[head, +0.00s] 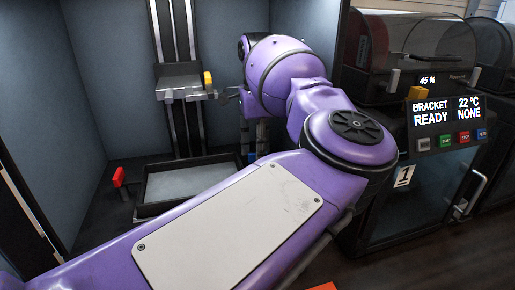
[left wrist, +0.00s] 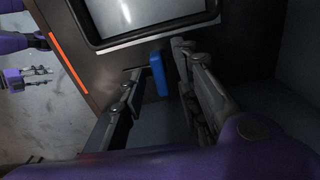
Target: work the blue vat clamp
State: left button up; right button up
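The blue vat clamp (left wrist: 158,73) stands upright beside the vat, between the two fingers of my left gripper (left wrist: 156,66) in the left wrist view. Gaps show on both sides of it, so the fingers are open and not gripping it. In the head view only a small piece of the blue clamp (head: 252,157) shows below my left gripper (head: 255,148), mostly hidden by my purple arm. The vat (head: 185,182) is a dark-rimmed tray with a grey floor. My right gripper (left wrist: 38,76) shows small at the left of the left wrist view, its fingers apart and empty.
A red clamp (head: 119,177) stands left of the vat. A build platform (head: 183,80) with a yellow knob (head: 208,79) hangs above on the column. Cabinet walls close in the sides. A second printer (head: 420,120) with a lit display stands at right.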

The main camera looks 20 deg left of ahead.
pick_arm(q)
jog(key=shift+f, duration=0.15)
grip_shut()
